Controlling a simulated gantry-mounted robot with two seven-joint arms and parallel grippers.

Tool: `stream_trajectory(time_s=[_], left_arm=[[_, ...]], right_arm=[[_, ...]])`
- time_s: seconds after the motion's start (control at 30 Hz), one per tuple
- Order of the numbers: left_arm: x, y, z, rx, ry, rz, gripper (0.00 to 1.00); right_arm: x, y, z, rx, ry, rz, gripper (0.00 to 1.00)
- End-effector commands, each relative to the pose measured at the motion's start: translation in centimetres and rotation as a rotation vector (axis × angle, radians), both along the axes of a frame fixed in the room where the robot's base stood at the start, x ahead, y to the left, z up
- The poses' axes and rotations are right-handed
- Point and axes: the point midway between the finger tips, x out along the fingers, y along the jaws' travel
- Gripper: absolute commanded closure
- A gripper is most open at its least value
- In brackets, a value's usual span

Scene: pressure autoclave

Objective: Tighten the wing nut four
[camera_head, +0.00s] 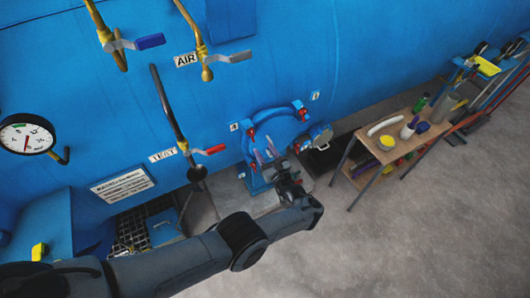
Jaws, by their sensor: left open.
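A small blue round hatch (268,113) with red parts around its rim sits low on the big blue vessel wall. My left arm comes in from the lower left and bends back up toward the hatch. My left gripper (266,156) is open in front of the hatch's lower part and hides some of it. I cannot tell whether its fingers touch anything. My right gripper is not in view.
A blue part with red (320,134) juts out right of the hatch, above a black box (318,158). A wooden table (400,133) holding several items stands farther right. Valves with levers and a pressure gauge (27,134) are at left. The floor at lower right is clear.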

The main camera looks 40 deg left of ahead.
Motion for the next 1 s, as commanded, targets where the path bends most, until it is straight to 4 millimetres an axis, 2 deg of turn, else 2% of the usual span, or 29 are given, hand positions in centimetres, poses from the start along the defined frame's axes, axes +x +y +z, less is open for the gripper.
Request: stream_trajectory(time_s=[0.4,0.87,1.0], left_arm=[[-0.89,-0.54,0.23,0.01,-0.002,0.016,0.51],[-0.91,-0.51,0.22,0.012,-0.002,0.017,0.51],[-1.09,-0.09,-0.42,-0.025,-0.028,0.024,0.51]], right_arm=[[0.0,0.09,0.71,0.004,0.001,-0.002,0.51],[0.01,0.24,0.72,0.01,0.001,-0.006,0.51],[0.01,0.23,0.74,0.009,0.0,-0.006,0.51]])
